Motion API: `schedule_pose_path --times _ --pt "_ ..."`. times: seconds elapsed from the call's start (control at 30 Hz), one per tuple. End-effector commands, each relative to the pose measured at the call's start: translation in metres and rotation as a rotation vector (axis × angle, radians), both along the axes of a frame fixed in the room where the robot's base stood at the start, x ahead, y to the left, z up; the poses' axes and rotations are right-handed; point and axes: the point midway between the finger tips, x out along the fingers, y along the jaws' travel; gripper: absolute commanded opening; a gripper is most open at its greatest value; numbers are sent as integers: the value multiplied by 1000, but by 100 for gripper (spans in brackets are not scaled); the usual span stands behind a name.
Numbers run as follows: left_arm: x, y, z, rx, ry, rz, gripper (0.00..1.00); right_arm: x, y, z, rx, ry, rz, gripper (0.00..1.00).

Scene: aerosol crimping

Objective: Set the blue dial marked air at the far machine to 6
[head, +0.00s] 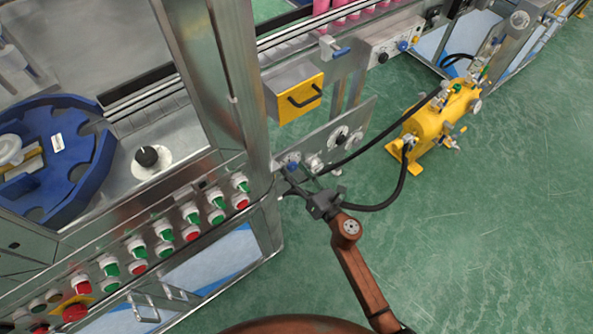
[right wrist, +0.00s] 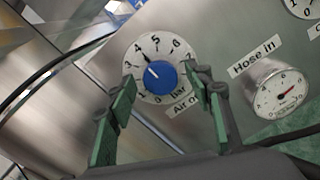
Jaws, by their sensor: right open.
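A round white dial with a blue knob (right wrist: 161,77) is on a steel panel in the right wrist view. Its scale shows 3 to 6 and "bar", and its pointer is at about 4. A label starting "Air" below it is partly covered by a finger. The blue knob also shows in the head view (head: 291,166). My right gripper (right wrist: 160,108) is open, with its green-padded fingers on either side of the dial; I cannot tell whether they touch it. In the head view, my right gripper (head: 308,193) is just below the panel. My left gripper is not in view.
A gauge (right wrist: 280,92) labelled "Hose in" sits right of the dial. Black hoses run from the panel to a yellow tank (head: 436,122) on the green floor. Another blue knob (head: 403,46) sits farther along. Floor at right is clear.

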Motion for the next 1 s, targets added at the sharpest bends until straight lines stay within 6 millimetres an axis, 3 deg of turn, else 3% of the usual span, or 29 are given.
schedule_pose_path --times 0.63,1.0 --pt "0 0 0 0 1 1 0 0 -1 0 0 0 -1 6" --pt "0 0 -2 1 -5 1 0 0 -1 1 47 35 -1 5"
